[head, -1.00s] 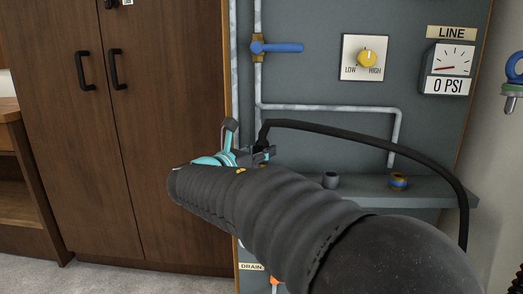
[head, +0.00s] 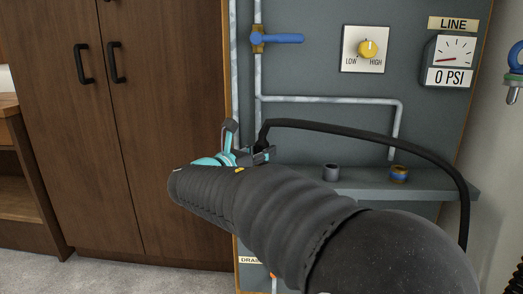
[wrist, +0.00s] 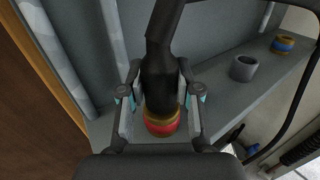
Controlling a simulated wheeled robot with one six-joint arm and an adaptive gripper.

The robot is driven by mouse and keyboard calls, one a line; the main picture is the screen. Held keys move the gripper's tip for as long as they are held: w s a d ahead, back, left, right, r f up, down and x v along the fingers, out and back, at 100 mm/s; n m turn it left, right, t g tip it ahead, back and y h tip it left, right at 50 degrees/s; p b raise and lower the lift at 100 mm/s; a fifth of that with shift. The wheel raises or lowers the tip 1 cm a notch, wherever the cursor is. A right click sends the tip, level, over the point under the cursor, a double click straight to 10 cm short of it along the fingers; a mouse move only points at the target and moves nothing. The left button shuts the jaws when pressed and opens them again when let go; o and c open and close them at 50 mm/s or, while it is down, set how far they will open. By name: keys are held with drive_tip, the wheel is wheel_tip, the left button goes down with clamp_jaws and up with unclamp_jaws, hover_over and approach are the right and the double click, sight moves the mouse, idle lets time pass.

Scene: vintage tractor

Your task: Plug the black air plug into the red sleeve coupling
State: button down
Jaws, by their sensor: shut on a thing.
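The black air plug (wrist: 160,85), on the end of a thick black hose (head: 365,142), is between the two fingers of my gripper (wrist: 160,108), which is shut on it. The red sleeve coupling (wrist: 161,127), with a gold band on top, is directly below the plug in the wrist view. The plug's lower end meets or overlaps the coupling's top there; I cannot tell how deep it sits. In the head view my gripper (head: 252,156) is at the left end of the shelf, and my arm hides the red coupling.
A grey shelf (head: 440,185) runs along the panel. It carries a plain grey coupling (head: 331,173) and a blue-banded coupling (head: 399,174) to the right. Pipes, a blue-handled valve (head: 277,38) and a gauge reading 0 PSI (head: 449,61) are above. A wooden cabinet (head: 140,130) stands left.

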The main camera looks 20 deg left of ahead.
drive_tip(key=c, duration=0.7)
unclamp_jaws()
drive_tip(key=v, duration=1.2)
